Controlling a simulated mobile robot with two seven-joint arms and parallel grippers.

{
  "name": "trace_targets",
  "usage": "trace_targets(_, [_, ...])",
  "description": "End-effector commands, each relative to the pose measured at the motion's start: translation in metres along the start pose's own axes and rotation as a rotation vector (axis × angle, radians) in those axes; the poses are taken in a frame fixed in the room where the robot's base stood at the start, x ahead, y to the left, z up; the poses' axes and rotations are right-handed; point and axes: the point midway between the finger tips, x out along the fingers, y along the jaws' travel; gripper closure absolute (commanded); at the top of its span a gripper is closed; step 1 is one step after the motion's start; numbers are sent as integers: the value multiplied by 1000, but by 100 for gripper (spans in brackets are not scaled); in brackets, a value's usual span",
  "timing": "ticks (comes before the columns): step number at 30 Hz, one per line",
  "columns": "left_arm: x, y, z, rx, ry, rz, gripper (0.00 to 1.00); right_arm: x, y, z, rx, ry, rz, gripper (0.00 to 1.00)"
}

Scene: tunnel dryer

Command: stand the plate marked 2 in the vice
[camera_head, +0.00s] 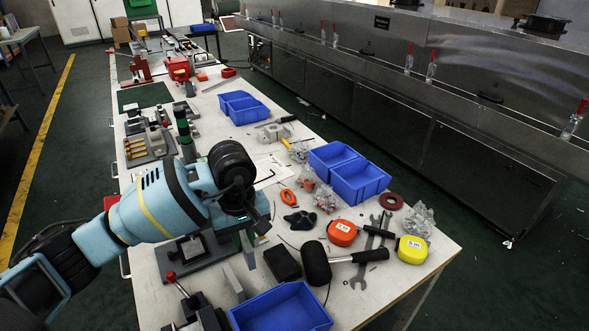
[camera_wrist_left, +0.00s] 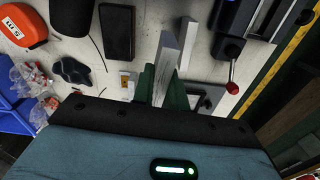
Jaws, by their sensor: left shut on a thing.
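My left gripper (camera_head: 246,250) is above the near part of the bench, its green fingers pointing down. In the left wrist view its fingers (camera_wrist_left: 162,88) are shut on a thin grey metal plate (camera_wrist_left: 166,66). No number can be read on this plate. A second pale metal plate (camera_head: 234,284) stands beside it, and it also shows in the left wrist view (camera_wrist_left: 188,42). The dark vice (camera_head: 200,313) with a red-knobbed lever is at the near left edge, partly cut off; it appears top right in the left wrist view (camera_wrist_left: 232,45). My right gripper is not seen.
A blue bin (camera_head: 285,308) stands at the near edge. A black block (camera_head: 283,264), a mallet (camera_head: 318,264), spanners (camera_head: 361,268) and tape measures (camera_head: 342,232) lie to the right. More blue bins (camera_head: 355,176) stand behind. A grey stand (camera_head: 190,252) is under my arm.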

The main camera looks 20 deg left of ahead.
Motion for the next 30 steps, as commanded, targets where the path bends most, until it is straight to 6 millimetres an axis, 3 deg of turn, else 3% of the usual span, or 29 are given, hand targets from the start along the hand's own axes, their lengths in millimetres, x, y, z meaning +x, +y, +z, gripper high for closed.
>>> trace_targets(4, [-6, -2, 4, 33, 4, 4, 100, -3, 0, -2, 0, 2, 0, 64])
trace_targets(7, [-22, -7, 17, 137, 14, 11, 100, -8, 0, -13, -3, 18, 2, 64])
trace_targets(16, [-72, -44, 79, 597, 21, 11, 100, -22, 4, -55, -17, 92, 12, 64])
trace_targets(21, [-80, -58, 98, 727, 9, 4, 100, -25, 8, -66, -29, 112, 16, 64])
trace_targets(30, [-77, -60, 102, 749, -1, 1, 100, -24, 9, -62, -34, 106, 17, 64])
